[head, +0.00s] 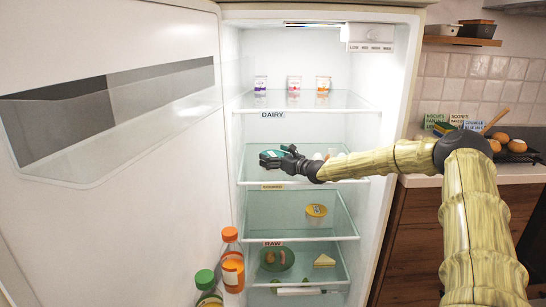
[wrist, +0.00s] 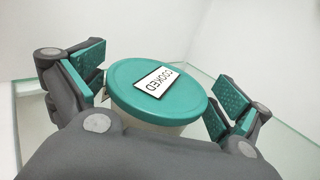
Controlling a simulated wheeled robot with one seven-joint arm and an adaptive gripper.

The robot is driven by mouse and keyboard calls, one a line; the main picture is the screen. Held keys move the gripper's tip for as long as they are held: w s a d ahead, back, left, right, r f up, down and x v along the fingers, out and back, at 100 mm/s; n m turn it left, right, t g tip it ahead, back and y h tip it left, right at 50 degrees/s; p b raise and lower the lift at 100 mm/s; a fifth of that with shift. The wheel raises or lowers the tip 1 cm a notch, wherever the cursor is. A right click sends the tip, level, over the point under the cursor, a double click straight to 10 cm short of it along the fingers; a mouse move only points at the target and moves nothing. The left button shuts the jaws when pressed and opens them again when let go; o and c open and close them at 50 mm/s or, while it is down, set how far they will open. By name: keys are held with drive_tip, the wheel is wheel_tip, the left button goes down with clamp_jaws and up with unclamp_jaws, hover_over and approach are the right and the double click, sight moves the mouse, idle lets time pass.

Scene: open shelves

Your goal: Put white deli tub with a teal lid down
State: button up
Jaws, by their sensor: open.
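The white deli tub with a teal lid (wrist: 160,88) stands upright between the fingers of my gripper (wrist: 158,95) in the wrist view. Its lid bears a label reading "COOKED", and its white side shows only a little below the lid. My gripper is open, with a finger on each side of the tub. In the head view my gripper (head: 277,158) is inside the fridge at the second shelf (head: 255,178), and the teal lid shows only partly behind the fingers. Whether the tub's base touches the shelf is hidden.
Small yogurt pots (head: 293,84) stand on the top shelf, labelled "DAIRY" (head: 273,115). White items beside my arm are partly hidden. A yellow-lidded tub (head: 316,212) is one shelf below; a green bowl (head: 276,259) and wedge (head: 324,260) are lower. The open door holds bottles (head: 232,270).

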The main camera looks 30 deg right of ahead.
drive_tip(key=shift+r, duration=0.15)
drive_tip(key=shift+p+v, duration=0.45)
drive_tip(key=shift+v, duration=5.55)
